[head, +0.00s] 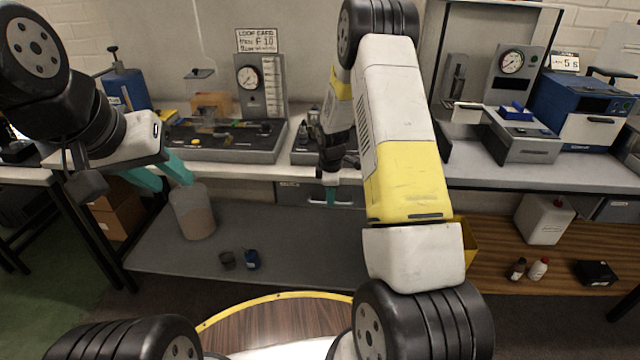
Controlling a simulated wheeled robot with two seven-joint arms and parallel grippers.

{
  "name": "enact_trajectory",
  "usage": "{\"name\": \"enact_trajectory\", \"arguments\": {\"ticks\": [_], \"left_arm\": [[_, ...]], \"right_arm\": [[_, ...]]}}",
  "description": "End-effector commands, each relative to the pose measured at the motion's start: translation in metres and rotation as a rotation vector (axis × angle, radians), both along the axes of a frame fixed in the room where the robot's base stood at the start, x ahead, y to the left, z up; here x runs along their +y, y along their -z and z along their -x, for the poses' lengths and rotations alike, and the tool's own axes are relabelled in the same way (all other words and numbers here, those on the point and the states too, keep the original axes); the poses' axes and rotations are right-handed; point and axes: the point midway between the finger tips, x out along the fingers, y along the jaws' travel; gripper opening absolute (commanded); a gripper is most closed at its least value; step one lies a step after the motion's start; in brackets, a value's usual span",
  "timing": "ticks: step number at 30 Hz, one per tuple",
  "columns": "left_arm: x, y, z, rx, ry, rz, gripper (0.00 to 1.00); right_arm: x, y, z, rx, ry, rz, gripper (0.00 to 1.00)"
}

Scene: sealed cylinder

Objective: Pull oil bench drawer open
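The oil bench drawer (292,193) is a grey front under the bench top in the middle of the head view, with a small label at its upper left. It looks about flush with the bench edge. A pale handle (345,203) shows low on it. My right gripper (331,194) points down in front of the drawer at the handle, with teal fingertips. The fingers overlap in this view, so their gap and any grip on the handle cannot be told. My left gripper (165,178) is at the left, its teal fingers apart and empty, away from the drawer.
The bench top (235,168) carries a gauge panel (262,85) and trays. My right arm hides part of the bench. A round wooden table (275,325) is close in front.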

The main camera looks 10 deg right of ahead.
Motion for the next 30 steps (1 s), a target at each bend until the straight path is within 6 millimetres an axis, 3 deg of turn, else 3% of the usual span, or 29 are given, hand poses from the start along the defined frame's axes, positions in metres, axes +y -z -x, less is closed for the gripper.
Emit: {"name": "enact_trajectory", "arguments": {"ticks": [5,13,17,30], "left_arm": [[0.000,0.000,0.000,0.000,0.000,0.000,0.36],[0.000,0.000,0.000,0.000,0.000,0.000,0.36],[0.000,0.000,0.000,0.000,0.000,0.000,0.36],[0.000,0.000,0.000,0.000,0.000,0.000,0.36]], "right_arm": [[-0.001,0.015,-0.003,0.000,0.001,0.000,0.20],[-0.001,0.017,-0.003,-0.001,0.002,0.000,0.20],[-0.001,0.017,-0.003,-0.001,0.001,0.000,0.00],[-0.001,0.016,-0.003,-0.002,0.001,0.000,0.00]]}}
